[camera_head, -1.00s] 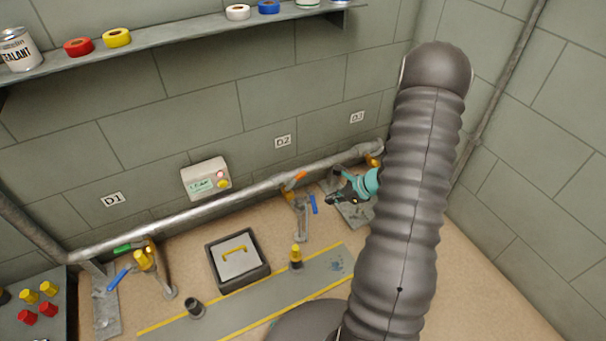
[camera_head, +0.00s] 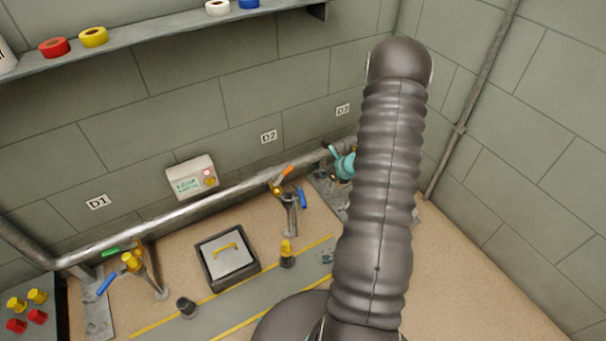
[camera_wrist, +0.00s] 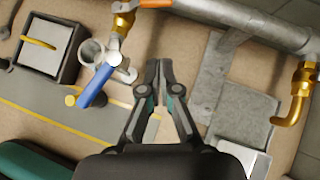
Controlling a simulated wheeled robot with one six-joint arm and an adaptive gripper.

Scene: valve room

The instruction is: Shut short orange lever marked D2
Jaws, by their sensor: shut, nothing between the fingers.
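In the head view the D2 sign (camera_head: 269,136) is on the wall above the pipe. Below it, a short orange lever (camera_head: 284,174) sits on a brass valve (camera_head: 276,187), slanting up to the right. A blue lever (camera_head: 302,198) hangs beside it on the same branch. In the wrist view the orange lever (camera_wrist: 155,3) is cut by the top edge, above the brass valve (camera_wrist: 122,20); the blue lever (camera_wrist: 95,87) is lower left. My gripper (camera_wrist: 160,66) is shut and empty, right of the blue lever and apart from both levers. The fingers are not clear in the head view.
The grey pipe (camera_head: 225,195) runs along the wall. A leak box (camera_head: 191,178) is above it. Another brass outlet (camera_wrist: 292,110) is at the wrist view's right.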

